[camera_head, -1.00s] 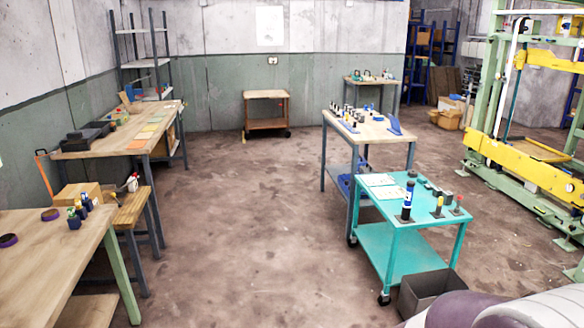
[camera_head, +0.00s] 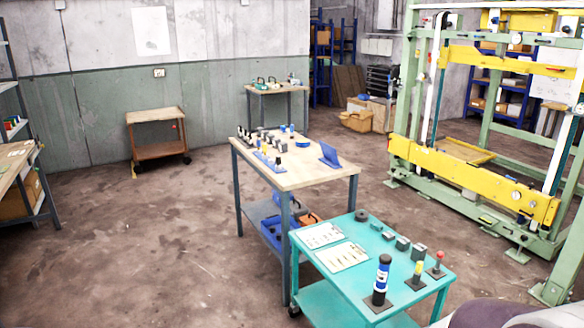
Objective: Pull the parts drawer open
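I cannot pick out a parts drawer for certain in the head view. A brown box-like unit (camera_head: 20,196) sits under the bench at the left edge, cut off by the frame, and I cannot tell whether it is a drawer. Neither of my grippers is in view.
A teal cart (camera_head: 390,262) with sheets and small parts stands in front at right. Behind it is a wood-topped table (camera_head: 300,175) with tools. A green and yellow frame machine (camera_head: 480,185) fills the right. A small brown cart (camera_head: 157,150) stands by the wall. Open floor lies left of centre.

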